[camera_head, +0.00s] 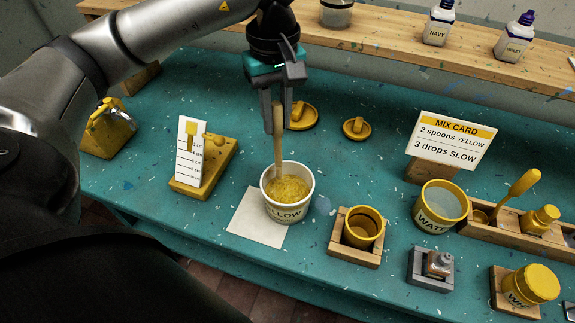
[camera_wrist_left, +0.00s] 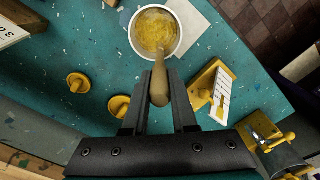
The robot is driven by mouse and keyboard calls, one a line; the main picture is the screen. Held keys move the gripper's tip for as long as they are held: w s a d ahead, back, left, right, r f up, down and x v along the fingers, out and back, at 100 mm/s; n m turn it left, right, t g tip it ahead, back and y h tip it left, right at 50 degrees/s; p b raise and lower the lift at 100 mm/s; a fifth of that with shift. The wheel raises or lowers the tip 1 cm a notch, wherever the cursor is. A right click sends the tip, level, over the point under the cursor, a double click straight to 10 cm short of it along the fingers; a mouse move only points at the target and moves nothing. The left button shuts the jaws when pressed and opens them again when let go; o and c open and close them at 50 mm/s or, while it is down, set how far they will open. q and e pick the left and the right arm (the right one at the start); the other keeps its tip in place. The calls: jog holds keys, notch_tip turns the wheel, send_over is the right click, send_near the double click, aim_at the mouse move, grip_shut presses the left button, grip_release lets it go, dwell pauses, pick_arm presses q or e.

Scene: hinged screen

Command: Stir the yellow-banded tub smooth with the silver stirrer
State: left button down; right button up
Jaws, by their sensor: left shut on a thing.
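A white tub (camera_head: 288,212) labelled YELLOW stands upright on a pale square sheet (camera_head: 257,222). It holds yellow contents with a grainy, streaky surface, and also shows in the left wrist view (camera_wrist_left: 138,48). My left gripper (camera_head: 276,125) is above the tub, pointing down, shut on the upper part of a stirrer (camera_head: 278,155). The stirrer looks tan and wood-like rather than silver. It stands almost upright, with its lower end hidden in the yellow contents. In the left wrist view the stirrer (camera_wrist_left: 160,85) sits between the fingers. My right gripper is not in view.
A yellow-rimmed cup (camera_head: 364,226) in a wooden holder and a water tub (camera_head: 440,206) stand to the right. A gauge card (camera_head: 190,150) on a yellow block is left. Two yellow lids lie behind. A mix card (camera_head: 450,140) stands at the back right.

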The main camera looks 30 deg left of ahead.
aim_at(276, 104)
pick_arm(q)
jog(key=shift+r+p, duration=1.55)
jog(key=shift+r, duration=1.1)
jog(key=shift+f, duration=0.15)
